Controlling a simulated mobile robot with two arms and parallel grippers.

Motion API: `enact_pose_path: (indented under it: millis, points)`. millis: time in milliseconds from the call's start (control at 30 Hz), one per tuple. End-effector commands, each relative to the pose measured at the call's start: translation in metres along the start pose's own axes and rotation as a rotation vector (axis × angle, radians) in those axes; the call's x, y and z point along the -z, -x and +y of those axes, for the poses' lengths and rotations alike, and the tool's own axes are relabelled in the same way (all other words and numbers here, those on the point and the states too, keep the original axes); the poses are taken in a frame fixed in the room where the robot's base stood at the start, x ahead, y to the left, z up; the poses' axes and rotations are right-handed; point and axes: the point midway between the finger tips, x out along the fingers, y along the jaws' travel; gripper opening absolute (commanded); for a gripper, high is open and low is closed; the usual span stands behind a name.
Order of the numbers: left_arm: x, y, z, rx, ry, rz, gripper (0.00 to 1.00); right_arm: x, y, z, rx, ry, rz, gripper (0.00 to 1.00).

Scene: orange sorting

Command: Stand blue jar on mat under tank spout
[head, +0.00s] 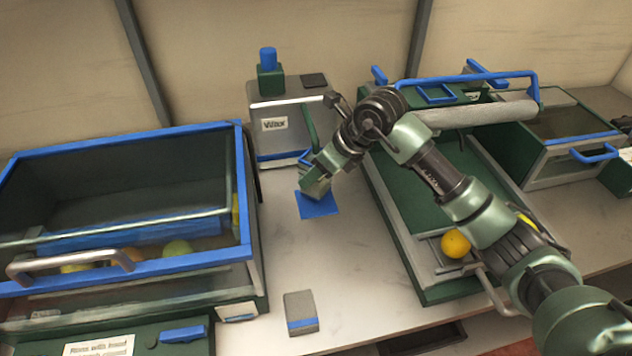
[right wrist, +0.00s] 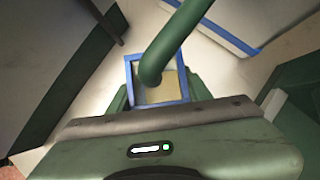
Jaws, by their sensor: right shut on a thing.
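The blue-rimmed square jar (right wrist: 131,68) is between the fingers of my right gripper (right wrist: 152,98) in the right wrist view, with a pale yellowish inside. The green spout (right wrist: 178,38) crosses above its opening and hides part of it. In the head view my right gripper (head: 313,180) is low over the blue mat (head: 320,207), in front of the tank (head: 270,108) labelled "Wax". Only a bit of the jar's blue rim (head: 305,157) shows there. The gripper hides the rest, so I cannot tell whether the jar touches the mat. My left gripper is not in view.
A glass-sided bin (head: 245,205) with fruit stands at the left. A green sorting tray (head: 410,237) with an orange (head: 455,244) is at the right. A grey block with a blue stripe (head: 300,312) lies in front. The table between is clear.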

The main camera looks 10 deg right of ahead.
Motion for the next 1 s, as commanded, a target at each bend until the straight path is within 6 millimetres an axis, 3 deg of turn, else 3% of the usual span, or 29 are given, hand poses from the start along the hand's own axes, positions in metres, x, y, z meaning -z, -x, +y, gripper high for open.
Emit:
enact_pose_path:
  millis: [200,533,567,600,1000]
  points:
    - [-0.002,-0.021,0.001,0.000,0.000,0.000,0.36,0.018,-0.028,0.001,-0.003,-0.001,-0.001,0.00]
    - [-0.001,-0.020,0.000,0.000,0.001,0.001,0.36,0.019,-0.029,0.001,-0.001,0.000,0.000,0.00]
    - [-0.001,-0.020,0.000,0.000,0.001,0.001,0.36,0.019,-0.029,0.001,-0.001,-0.001,0.001,0.57]
    - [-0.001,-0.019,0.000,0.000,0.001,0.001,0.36,0.019,-0.029,0.001,-0.001,-0.001,0.001,0.68]
    - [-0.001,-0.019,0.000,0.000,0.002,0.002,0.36,0.018,-0.024,0.000,0.000,0.000,0.000,0.71]
